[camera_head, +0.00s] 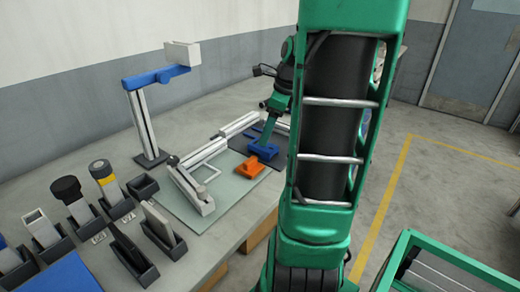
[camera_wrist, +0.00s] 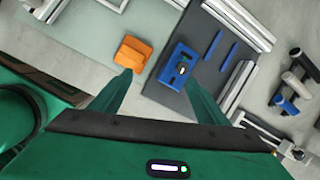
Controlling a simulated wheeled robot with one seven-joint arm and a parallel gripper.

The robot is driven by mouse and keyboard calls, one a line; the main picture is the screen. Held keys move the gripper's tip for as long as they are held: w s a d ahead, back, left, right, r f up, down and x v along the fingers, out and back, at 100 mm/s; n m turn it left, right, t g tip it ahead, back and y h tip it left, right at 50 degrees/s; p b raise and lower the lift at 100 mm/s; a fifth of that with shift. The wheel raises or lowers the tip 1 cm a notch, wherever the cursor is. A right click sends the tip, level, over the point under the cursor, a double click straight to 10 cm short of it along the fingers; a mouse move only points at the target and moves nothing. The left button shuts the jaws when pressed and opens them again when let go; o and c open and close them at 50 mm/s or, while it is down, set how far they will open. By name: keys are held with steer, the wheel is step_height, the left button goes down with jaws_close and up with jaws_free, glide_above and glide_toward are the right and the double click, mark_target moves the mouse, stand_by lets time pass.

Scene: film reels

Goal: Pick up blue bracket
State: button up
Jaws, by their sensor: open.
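The blue bracket (camera_wrist: 181,60) lies on a dark grey mat in the wrist view, a flat blue piece with a light round part in its middle. In the head view the blue bracket (camera_head: 264,151) sits just beyond an orange block (camera_head: 249,168). My gripper (camera_wrist: 159,74) is open and empty. In the wrist view its left fingertip overlaps the lower edge of the orange block (camera_wrist: 132,51), and its right fingertip overlaps the bracket's lower right part. The height of the fingertips above the bracket is hard to tell. In the head view my gripper (camera_head: 267,136) is small and partly merged with the bracket.
Light metal rails (camera_head: 237,124) and a pale green mat (camera_head: 228,190) lie beside the bracket. A stand with a blue arm (camera_head: 155,77) rises behind. Several dark holders with tools (camera_head: 108,185) fill the left of the table. Thin blue bars (camera_wrist: 213,44) lie right of the bracket.

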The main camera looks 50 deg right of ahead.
mark_target(263, 149)
steer(key=w+d+f+m, duration=0.1)
steer(key=f, duration=0.2)
steer(key=w+d+f+m, duration=0.1)
steer(key=w+f+m, duration=0.1)
steer(key=f, duration=0.1)
steer(key=w+d+f+m, duration=0.1)
steer(key=w+f, duration=0.1)
steer(key=f, duration=0.2)
steer(key=shift+d+m+t, duration=0.3)
steer(key=shift+d+t, duration=0.1)
steer(key=c, duration=1.3)
steer(key=shift+c, duration=0.3)
steer(key=shift+r, duration=0.2)
